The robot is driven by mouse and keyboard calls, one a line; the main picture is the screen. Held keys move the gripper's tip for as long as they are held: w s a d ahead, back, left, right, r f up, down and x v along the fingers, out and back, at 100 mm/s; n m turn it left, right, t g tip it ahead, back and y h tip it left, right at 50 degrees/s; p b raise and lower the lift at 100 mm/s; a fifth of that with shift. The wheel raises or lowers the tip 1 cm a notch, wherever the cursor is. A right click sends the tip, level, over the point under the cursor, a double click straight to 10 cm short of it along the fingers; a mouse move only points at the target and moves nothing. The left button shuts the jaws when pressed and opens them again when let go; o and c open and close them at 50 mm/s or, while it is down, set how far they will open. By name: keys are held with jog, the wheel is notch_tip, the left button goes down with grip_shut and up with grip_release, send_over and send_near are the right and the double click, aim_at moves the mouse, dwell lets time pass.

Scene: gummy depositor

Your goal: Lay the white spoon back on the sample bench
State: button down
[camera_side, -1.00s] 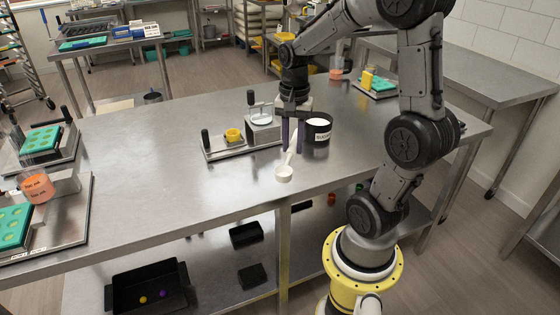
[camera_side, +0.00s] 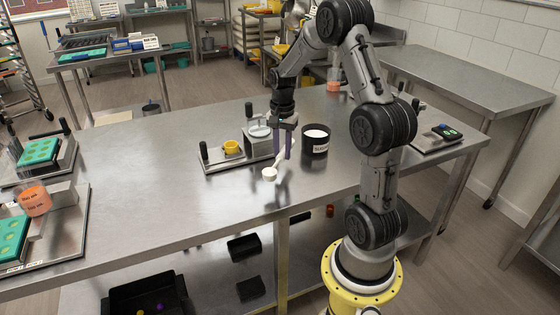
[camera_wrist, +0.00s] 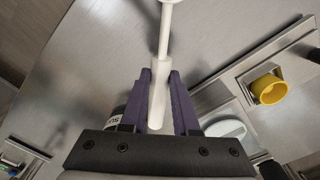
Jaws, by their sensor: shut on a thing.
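The white spoon (camera_side: 270,173) has a round bowl pointing to the front left in the side view, with its handle rising to my gripper. My gripper (camera_side: 283,152) has purple fingers and is shut on the handle. In the wrist view the handle (camera_wrist: 160,88) runs between the two fingers (camera_wrist: 160,85), and the bowl is mostly cut off at the top edge. The spoon is low over the steel sample bench (camera_side: 150,190). I cannot tell whether the bowl touches the surface.
A black labelled tub (camera_side: 316,142) of white powder stands just right of my gripper. A metal plate with a yellow cup (camera_side: 232,147) and a scale-like device (camera_side: 259,140) is at the left. Trays (camera_side: 30,265) occupy the far left. The bench's front middle is clear.

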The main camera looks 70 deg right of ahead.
aim_at(280, 170)
jog(key=shift+w+d+f, duration=0.45)
jog(key=shift+w+f, duration=0.05)
jog(key=shift+f, duration=1.9)
jog(key=shift+f, duration=0.15)
jog(key=c, duration=0.7)
grip_release()
jog(key=shift+o, duration=0.2)
